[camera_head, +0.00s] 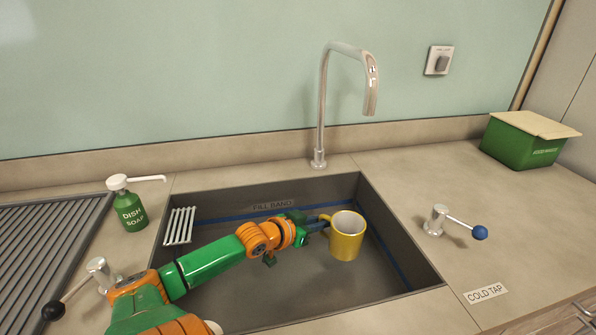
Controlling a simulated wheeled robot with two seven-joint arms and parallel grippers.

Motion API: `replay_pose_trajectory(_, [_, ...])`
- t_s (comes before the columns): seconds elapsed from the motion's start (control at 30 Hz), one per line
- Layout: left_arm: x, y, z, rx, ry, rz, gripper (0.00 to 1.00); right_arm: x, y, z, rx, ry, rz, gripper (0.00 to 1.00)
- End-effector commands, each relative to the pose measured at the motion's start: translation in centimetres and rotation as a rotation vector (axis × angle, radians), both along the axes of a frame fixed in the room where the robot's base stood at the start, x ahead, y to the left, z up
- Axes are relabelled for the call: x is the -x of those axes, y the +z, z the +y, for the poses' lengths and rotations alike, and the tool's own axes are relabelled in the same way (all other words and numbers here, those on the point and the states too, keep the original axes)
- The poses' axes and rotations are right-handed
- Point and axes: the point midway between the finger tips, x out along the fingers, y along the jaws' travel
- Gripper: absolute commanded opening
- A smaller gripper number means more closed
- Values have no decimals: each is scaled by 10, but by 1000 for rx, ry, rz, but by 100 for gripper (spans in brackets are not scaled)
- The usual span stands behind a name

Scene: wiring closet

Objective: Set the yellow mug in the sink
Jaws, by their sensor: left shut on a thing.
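The yellow mug (346,243) is upright in the right half of the sink (407,253), within its walls. I cannot tell whether its base touches the sink floor. My left gripper (322,224) reaches in from the left and is shut on the mug at its handle side. The gripper and handle overlap, so the exact grip is partly hidden. My right gripper does not show.
A chrome faucet (321,110) rises behind the sink. A cold tap lever with a blue knob (479,233) stands on the right counter. Dish soap (130,210) and a black-knobbed lever (53,311) are at left. A green box (522,145) is at far right.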

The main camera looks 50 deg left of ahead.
Motion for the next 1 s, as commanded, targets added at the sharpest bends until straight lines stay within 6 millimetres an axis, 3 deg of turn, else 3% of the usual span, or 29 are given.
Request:
replay_pose_trajectory(0.2, [0,-48,0,0,0,-1,0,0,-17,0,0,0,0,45])
replay_pose_trajectory(0.3, [0,-62,0,0,-1,-2,0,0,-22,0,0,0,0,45])
replay_pose_trajectory(0.63, [0,-65,-1,-1,-1,-2,0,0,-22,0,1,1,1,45])
replay_pose_trajectory(0.67, [0,-65,-1,-1,-2,0,21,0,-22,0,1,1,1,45])
replay_pose_trajectory(0.77, [0,-65,-1,-1,-2,0,46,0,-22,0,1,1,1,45])
replay_pose_trajectory(1.0, [0,-65,-1,0,-2,0,46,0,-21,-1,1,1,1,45])
